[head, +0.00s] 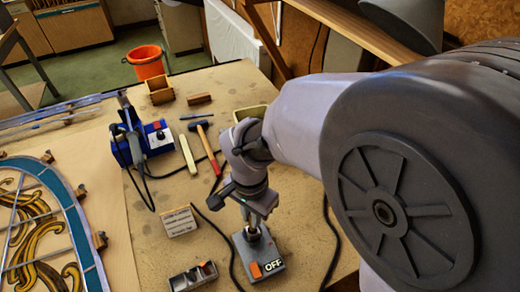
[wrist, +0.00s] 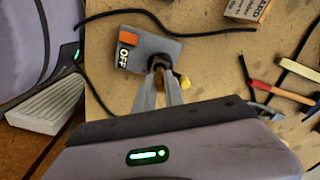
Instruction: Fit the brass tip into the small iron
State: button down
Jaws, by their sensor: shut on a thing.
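My gripper (head: 253,230) points down over a grey box (head: 272,262) with an orange switch and the word OFF. In the wrist view, the fingertips (wrist: 160,76) are closed together on a small dark brown piece (wrist: 158,63) at the box's edge. I cannot tell whether this piece is the brass tip or part of the small iron. A small yellow, brass-like bit (wrist: 183,81) shows just right of the fingers; what it joins is hidden. Whether the held piece touches the box is unclear.
A blue soldering station (head: 130,145) stands at the left, near a hammer (head: 207,148). A small printed box (head: 179,221) and a dark open tray (head: 193,278) lie left of the grey box. Black cables cross the bench. A leaded panel (head: 75,225) lies at far left.

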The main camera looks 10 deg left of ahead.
jog(key=shift+f+b, duration=1.45)
jog(key=shift+f, duration=0.2)
jog(key=c, duration=1.3)
grip_release()
jog(key=shift+c, duration=0.2)
jog(key=shift+r, duration=0.15)
notch_tip(320, 180, up, 17)
jog(key=p, duration=0.6)
jog(key=shift+r, duration=0.1)
jog(key=s+d+f+t+y+b, duration=0.1)
jog(key=s+d+f+t+b, duration=0.1)
jog(key=d+b, duration=0.3)
jog(key=s+d+f+n+t+y+b, duration=0.1)
jog(key=s+d+f+t+b, duration=0.2)
jog(key=d, duration=0.8)
jog(key=s+b, duration=0.2)
jog(key=b, duration=0.1)
jog(key=shift+d+f+t, duration=0.15)
jog(key=shift+f+t, duration=0.2)
jog(key=shift+t, duration=0.05)
